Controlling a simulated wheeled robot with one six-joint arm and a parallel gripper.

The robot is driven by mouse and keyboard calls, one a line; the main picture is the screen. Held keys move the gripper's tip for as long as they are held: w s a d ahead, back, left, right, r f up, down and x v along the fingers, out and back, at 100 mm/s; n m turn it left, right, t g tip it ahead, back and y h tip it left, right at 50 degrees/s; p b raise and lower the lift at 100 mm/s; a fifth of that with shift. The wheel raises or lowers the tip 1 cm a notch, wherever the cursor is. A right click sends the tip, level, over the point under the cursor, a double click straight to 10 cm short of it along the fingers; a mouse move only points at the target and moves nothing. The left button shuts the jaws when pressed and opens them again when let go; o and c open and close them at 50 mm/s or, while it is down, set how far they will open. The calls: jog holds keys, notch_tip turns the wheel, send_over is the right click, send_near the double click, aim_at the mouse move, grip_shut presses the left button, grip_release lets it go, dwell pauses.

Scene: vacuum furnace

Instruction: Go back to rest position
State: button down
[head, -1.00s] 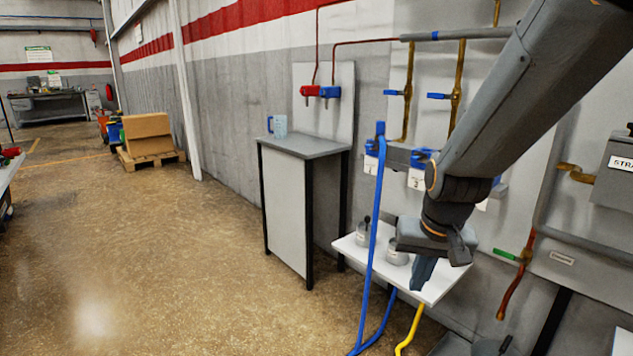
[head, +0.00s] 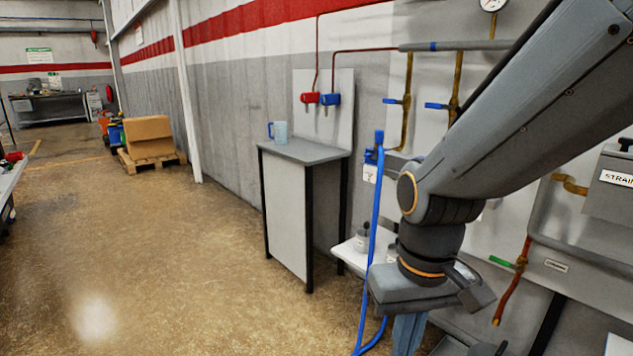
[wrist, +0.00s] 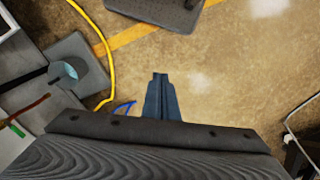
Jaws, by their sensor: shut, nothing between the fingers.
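My gripper (head: 408,335) hangs from the arm at the lower middle right of the head view, its blue fingers pointing down and cut by the frame's lower edge. In the wrist view the blue fingers (wrist: 160,95) are together, with nothing between them, over bare floor. The gripper is apart from everything around it. In the head view the arm hides much of the small white shelf (head: 350,254) and part of the wall panel behind.
A grey cabinet (head: 288,215) with a blue mug (head: 278,131) on top stands left of the arm. A blue hose (head: 373,230) runs down beside my gripper. A yellow hose (wrist: 104,45) lies at the left in the wrist view. The floor at left is open.

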jog(key=d+r+m+p, duration=0.1)
jog(key=d+r+p, duration=0.5)
jog(key=p, duration=0.4)
jog(key=shift+s+d+m+p, duration=0.2)
jog(key=shift+d+m+p, duration=0.05)
jog(key=shift+m+p, duration=0.15)
jog(key=shift+f, duration=0.1)
